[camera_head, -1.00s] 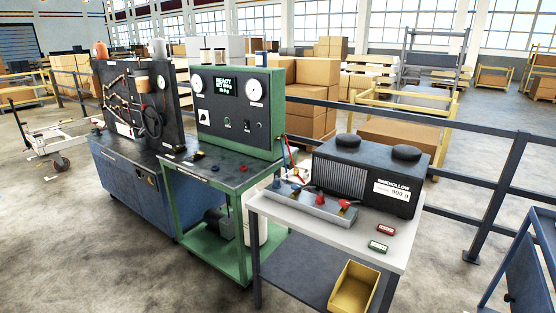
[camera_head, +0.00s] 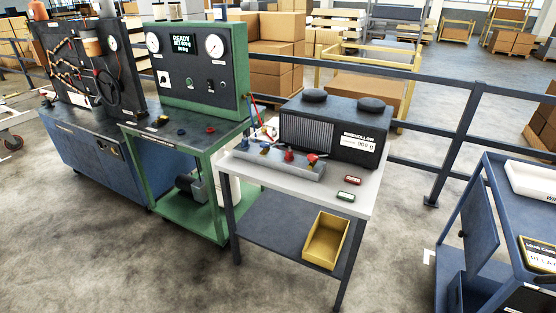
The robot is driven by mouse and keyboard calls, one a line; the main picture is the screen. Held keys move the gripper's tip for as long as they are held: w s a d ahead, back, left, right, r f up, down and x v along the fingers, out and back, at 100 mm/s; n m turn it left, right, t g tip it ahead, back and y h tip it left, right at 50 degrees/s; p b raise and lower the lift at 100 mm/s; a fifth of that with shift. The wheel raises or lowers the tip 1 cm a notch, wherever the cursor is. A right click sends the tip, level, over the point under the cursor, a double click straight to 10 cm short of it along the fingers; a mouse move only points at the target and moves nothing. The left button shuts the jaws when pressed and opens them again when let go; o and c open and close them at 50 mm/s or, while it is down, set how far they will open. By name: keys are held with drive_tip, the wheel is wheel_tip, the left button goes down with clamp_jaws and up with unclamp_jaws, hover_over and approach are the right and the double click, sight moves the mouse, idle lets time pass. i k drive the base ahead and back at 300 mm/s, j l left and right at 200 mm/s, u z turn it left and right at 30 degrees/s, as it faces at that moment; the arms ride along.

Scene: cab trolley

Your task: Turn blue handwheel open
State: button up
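A small manifold block (camera_head: 270,165) lies on the white table (camera_head: 348,206), with small blue and red handles along its top. One blue handle (camera_head: 265,149) sits left of the red handles (camera_head: 289,156). A small dark blue round piece (camera_head: 181,132) and a red one (camera_head: 210,129) lie or stand on the green trolley's top (camera_head: 170,143). I cannot tell which blue piece is the handwheel. A larger dark handwheel (camera_head: 107,87) is on the upright panel of the blue cabinet at left. My gripper is not in view.
A dark box unit (camera_head: 335,129) stands on the white table, beside small red (camera_head: 353,180) and green (camera_head: 345,196) tags. A yellow bin (camera_head: 326,241) is on its lower shelf. A blue cart (camera_head: 480,235) stands at right. The floor in front is clear. A railing runs behind.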

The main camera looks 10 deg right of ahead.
sight(264, 144)
drive_tip(key=i+j, duration=0.2)
drive_tip(key=i, duration=0.25)
drive_tip(key=i+j, duration=0.15)
drive_tip(key=i, duration=0.25)
drive_tip(key=i+j, duration=0.2)
drive_tip(key=i, duration=0.25)
drive_tip(key=i+j, duration=0.2)
drive_tip(key=i, duration=0.25)
drive_tip(key=i+j, duration=0.2)
drive_tip(key=i, duration=0.2)
